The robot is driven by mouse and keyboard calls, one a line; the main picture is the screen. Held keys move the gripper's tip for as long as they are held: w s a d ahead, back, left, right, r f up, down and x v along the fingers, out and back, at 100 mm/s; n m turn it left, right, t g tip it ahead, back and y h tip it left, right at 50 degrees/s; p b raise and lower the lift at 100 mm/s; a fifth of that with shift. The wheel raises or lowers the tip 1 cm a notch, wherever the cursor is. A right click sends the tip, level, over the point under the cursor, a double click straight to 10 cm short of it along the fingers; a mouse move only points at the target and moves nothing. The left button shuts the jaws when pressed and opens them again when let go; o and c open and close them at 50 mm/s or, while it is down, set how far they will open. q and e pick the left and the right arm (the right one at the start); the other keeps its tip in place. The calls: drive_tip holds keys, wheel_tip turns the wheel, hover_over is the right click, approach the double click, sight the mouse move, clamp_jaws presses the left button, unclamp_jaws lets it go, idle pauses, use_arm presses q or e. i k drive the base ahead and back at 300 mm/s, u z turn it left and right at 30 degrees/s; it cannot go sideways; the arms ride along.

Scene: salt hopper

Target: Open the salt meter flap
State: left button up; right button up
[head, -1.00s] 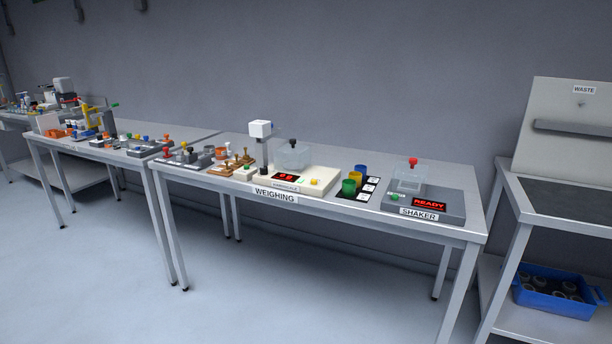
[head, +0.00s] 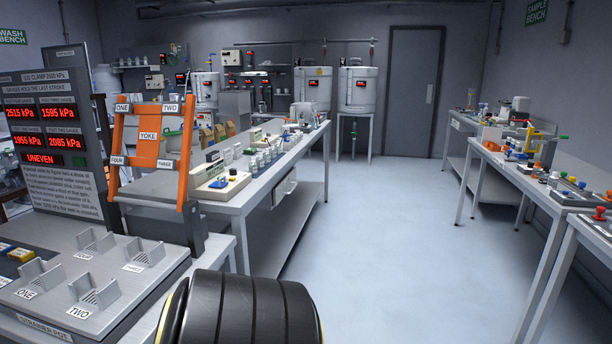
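I cannot pick out a salt meter or its flap in the head view; nothing readable there is labelled salt. Two pale cylindrical vessels, the left vessel (head: 313,92) and the right vessel (head: 357,97), stand at the far back wall, too small to tell what they are. Neither of my grippers is in view. A black ribbed part, probably of my own arm, fills the bottom middle.
A strainer pot station (head: 90,285) with an orange yoke (head: 186,160) and red displays is close on the left. A long bench (head: 240,195) runs back beyond it. Benches (head: 560,185) line the right. The floor (head: 400,240) between is clear, towards a grey door (head: 413,95).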

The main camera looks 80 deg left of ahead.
sight(216, 185)
drive_tip(key=u, duration=1.65)
drive_tip(key=i, duration=2.5)
drive_tip(key=u, duration=2.55)
